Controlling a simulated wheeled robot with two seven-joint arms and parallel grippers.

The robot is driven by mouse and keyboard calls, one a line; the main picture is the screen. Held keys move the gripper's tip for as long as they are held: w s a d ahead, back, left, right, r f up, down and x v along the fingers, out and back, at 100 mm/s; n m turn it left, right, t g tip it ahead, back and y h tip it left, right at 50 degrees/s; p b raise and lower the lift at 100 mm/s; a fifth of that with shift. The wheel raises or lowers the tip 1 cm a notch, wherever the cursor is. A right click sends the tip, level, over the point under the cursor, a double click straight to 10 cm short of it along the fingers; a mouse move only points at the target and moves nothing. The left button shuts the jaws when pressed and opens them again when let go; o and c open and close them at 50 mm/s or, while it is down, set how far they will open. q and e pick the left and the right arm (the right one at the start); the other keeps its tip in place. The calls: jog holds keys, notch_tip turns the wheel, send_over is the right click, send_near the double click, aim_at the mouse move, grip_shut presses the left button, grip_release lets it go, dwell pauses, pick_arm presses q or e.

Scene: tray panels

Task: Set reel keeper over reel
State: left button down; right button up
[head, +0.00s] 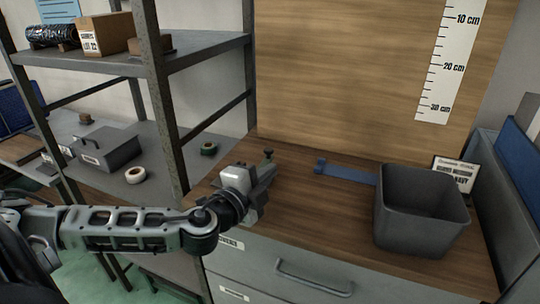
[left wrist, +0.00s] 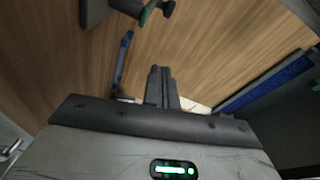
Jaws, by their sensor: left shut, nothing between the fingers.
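My left gripper (head: 262,196) is low over the wooden counter, its arm entering from the left. In the left wrist view its fingers (left wrist: 162,88) are together with nothing between them. Just behind it in the head view a dark knobbed fitting (head: 268,154) shows, partly hidden by the gripper. The left wrist view shows a dark fitting with a knob (left wrist: 168,8) and a small green part (left wrist: 146,14), cut off at the top edge. The fingers are apart from it. I cannot tell which part is the reel and which the keeper. My right gripper is not in view.
A blue strip (head: 345,173) lies on the counter, left of a grey bin (head: 420,225). A small sign (head: 455,175) stands behind the bin. At left, a shelf unit (head: 165,110) has a white roll (head: 135,175) and a green roll (head: 208,149).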

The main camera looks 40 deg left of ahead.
aim_at(271, 157)
pick_arm(q)
jog(key=w+p, duration=0.1)
jog(key=w, duration=0.4)
jog(key=shift+w+a, duration=0.1)
jog(key=shift+w, duration=0.25)
jog(key=a, duration=0.2)
jog(key=w+a+f, duration=0.1)
jog(key=shift+w+a+f, duration=0.1)
jog(key=shift+a, duration=0.35)
jog(key=shift+w, duration=0.1)
